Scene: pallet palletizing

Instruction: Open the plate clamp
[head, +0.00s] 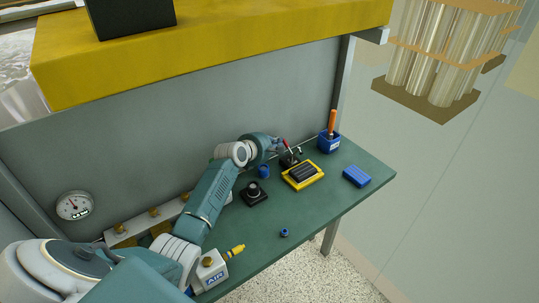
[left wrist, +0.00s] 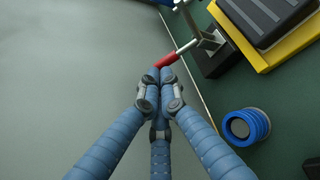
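The plate clamp (head: 289,159) is a small dark block with a metal lever and a red handle (head: 286,143), beside the yellow-edged plate fixture (head: 303,175). In the left wrist view the clamp (left wrist: 211,52) is at upper right, its red handle (left wrist: 176,54) slanting down-left. My left gripper (head: 279,147) is at the handle in the head view. In the left wrist view its three blue fingers (left wrist: 161,74) are drawn together, tips overlapping the handle's end. I cannot tell whether they touch it. My right gripper is in neither view.
A blue ring-shaped part (left wrist: 244,126) stands near the clamp. The green bench (head: 322,203) also holds a blue cup with an orange-handled tool (head: 329,143), a blue block (head: 356,176), a black knob (head: 255,193) and an AIR valve box (head: 212,271). A grey wall panel (head: 200,130) rises behind.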

